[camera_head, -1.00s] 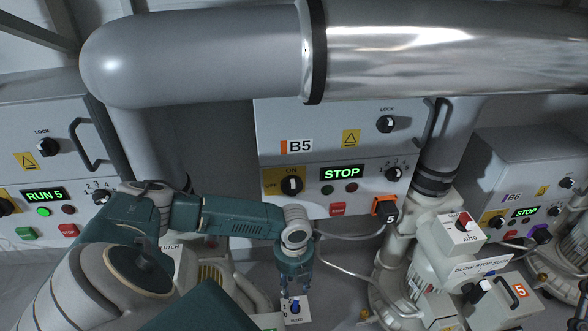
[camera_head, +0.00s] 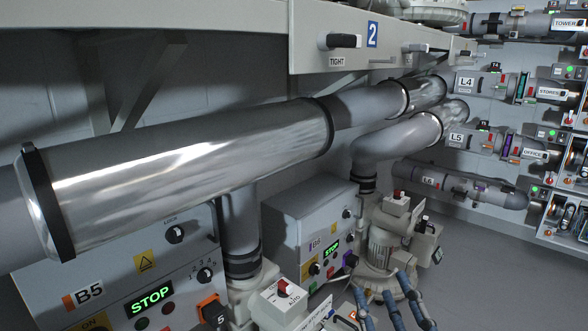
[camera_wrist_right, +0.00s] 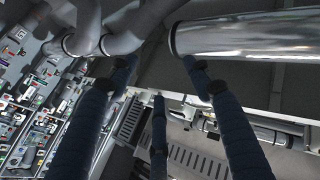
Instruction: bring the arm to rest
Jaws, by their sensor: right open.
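My right gripper (camera_head: 383,290) shows at the bottom right of the head view. Its blue fingers point upward, spread apart, with nothing between them. In the right wrist view the open fingers (camera_wrist_right: 158,78) reach up into the picture, also empty. In the head view they stand in front of the grey floor, near the foot of the blower (camera_head: 385,245) beside the B6 panel; I cannot tell whether they touch anything. The rest of my right arm is below the head view. My left gripper is in neither view.
A shiny pipe (camera_head: 190,165) crosses above the B5 panel (camera_head: 130,285), which reads STOP. The smaller B6 panel (camera_head: 315,230) also reads STOP. Pipes labelled L4 (camera_head: 468,82) and L5 (camera_head: 458,138) run to a rack at right. Open floor (camera_head: 465,250) lies at lower right.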

